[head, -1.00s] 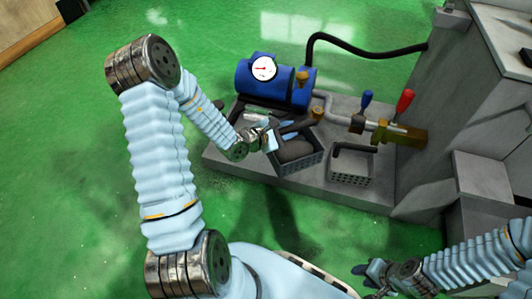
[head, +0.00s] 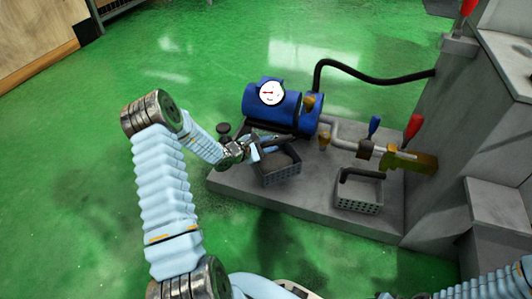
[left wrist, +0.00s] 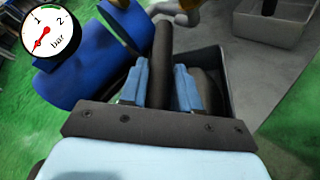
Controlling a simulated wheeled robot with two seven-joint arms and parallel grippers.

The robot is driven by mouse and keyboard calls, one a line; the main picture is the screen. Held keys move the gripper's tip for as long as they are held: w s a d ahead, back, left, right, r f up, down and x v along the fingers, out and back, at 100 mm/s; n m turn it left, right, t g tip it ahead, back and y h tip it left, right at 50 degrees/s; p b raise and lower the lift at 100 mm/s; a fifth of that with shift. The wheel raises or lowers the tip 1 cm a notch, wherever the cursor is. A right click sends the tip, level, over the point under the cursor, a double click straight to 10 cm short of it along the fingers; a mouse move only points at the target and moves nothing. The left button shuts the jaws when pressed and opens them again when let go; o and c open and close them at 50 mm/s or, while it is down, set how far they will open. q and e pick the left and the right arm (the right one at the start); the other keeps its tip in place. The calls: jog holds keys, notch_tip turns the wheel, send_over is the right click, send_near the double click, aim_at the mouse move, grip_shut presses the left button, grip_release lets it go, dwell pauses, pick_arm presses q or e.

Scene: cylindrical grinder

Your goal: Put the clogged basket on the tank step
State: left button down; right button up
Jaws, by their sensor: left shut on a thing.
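The clogged basket (head: 282,176) is a grey perforated box with dark matter inside. It is at the left part of the grey tank step (head: 235,187), in front of the blue tank (head: 262,105). I cannot tell whether its bottom touches the step. My left gripper (head: 257,148) is shut on the basket's dark handle. In the left wrist view the handle (left wrist: 162,75) runs between the two blue fingers (left wrist: 160,88), which hide part of the basket wall (left wrist: 226,82). My right gripper is out of view; only my right arm shows at the bottom right.
A second grey basket (head: 358,198) with a dark handle stands on the step to the right. Behind it are a pipe and valves with a blue lever (head: 374,126) and a red lever (head: 413,126). A dark knobbed part (head: 223,129) lies left of my left gripper.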

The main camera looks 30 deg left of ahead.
pick_arm(q)
jog(key=shift+w+a+f, duration=0.35)
jog(key=shift+a+f, duration=0.3)
jog(key=shift+f, duration=0.2)
notch_tip(320, 180, down, 3)
jog(key=shift+f+b, duration=0.1)
jog(key=shift+b, duration=0.5)
jog(key=shift+f, duration=0.1)
jog(key=c, duration=0.8)
grip_release()
